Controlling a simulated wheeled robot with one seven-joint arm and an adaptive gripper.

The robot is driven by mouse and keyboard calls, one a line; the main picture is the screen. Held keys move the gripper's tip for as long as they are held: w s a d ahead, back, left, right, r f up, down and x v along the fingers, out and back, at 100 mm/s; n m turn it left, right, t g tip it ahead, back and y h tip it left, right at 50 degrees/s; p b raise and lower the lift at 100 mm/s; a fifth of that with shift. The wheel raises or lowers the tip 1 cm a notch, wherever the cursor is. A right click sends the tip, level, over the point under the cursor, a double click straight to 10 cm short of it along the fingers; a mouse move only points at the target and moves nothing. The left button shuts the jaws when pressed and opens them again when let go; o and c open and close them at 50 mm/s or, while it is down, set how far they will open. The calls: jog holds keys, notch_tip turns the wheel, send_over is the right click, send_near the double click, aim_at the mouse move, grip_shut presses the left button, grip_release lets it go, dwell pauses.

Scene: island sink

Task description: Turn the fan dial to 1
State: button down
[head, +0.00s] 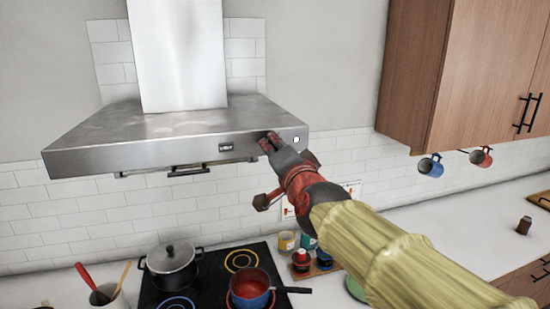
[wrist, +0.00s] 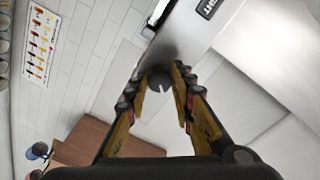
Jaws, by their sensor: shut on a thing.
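The range hood (head: 165,135) is steel and hangs above the stove. My gripper (head: 269,143) is at the right part of the hood's front edge. In the wrist view the fan dial (wrist: 160,80) is a small dark round knob with a light mark on its face. It sits between the tips of my gripper (wrist: 159,84), with a finger on either side, and the gripper is shut on it. In the head view the dial is hidden by the fingers. I cannot read any numbers around the dial.
A small display (head: 226,147) is on the hood front, left of my gripper, and a white round spot (head: 296,139) is to the right. A black pot (head: 171,266) and a blue saucepan (head: 251,290) stand on the stove below. Wooden cabinets (head: 470,70) hang at the right.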

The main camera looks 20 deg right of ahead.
jog(key=shift+m, duration=0.3)
jog(key=c, duration=1.6)
grip_release()
jog(key=shift+o, duration=0.5)
jog(key=s, duration=1.2)
jog(key=shift+a+r, duration=0.2)
jog(key=shift+a, duration=0.1)
